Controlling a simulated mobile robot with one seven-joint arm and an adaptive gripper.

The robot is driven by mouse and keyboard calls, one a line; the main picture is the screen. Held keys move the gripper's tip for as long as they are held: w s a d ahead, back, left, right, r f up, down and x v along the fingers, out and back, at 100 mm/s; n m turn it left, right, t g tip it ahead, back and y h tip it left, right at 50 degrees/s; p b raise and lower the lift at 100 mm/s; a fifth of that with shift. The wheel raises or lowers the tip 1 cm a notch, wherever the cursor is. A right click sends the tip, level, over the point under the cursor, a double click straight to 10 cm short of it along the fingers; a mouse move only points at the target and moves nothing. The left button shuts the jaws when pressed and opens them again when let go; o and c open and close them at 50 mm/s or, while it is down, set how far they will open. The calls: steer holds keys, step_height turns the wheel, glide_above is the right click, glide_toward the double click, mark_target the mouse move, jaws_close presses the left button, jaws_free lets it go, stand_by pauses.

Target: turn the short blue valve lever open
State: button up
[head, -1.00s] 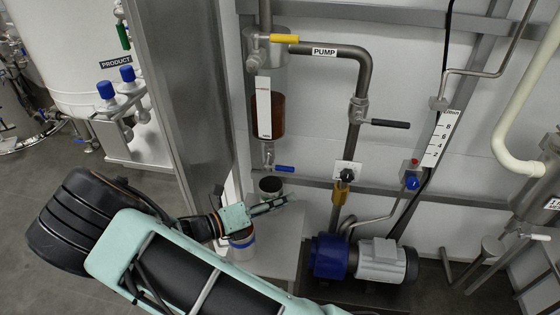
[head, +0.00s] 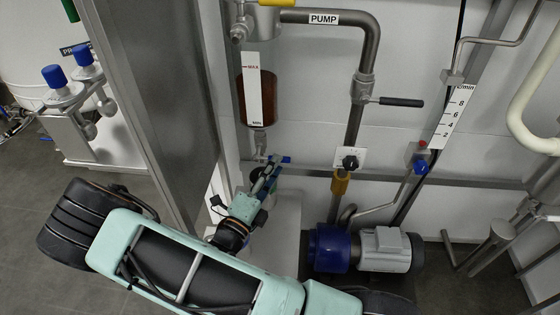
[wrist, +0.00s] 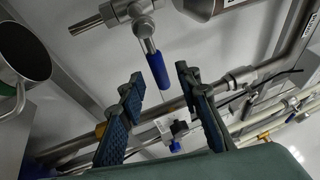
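The short blue valve lever (head: 287,160) sits on a metal valve below the brown-filled vessel in the head view. In the wrist view the blue lever (wrist: 157,70) hangs from its valve body (wrist: 140,20), its tip showing between my two fingertips. My gripper (head: 270,170) is open at the lever in the head view, overlapping part of the valve. In the wrist view my gripper (wrist: 160,80) has its fingers spread, one on each side of the lever tip, with gaps showing. I cannot tell how far the lever tip reaches between the fingers.
The brown-filled vessel (head: 268,98) hangs above the valve. A steel post (head: 165,110) stands left of it. A blue and grey pump (head: 385,250) is at lower right. A black-handled valve lever (head: 402,102) juts from the pipe. An open metal container (wrist: 22,50) is at left.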

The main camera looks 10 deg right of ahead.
steer(key=shift+x, duration=1.8)
jaws_close()
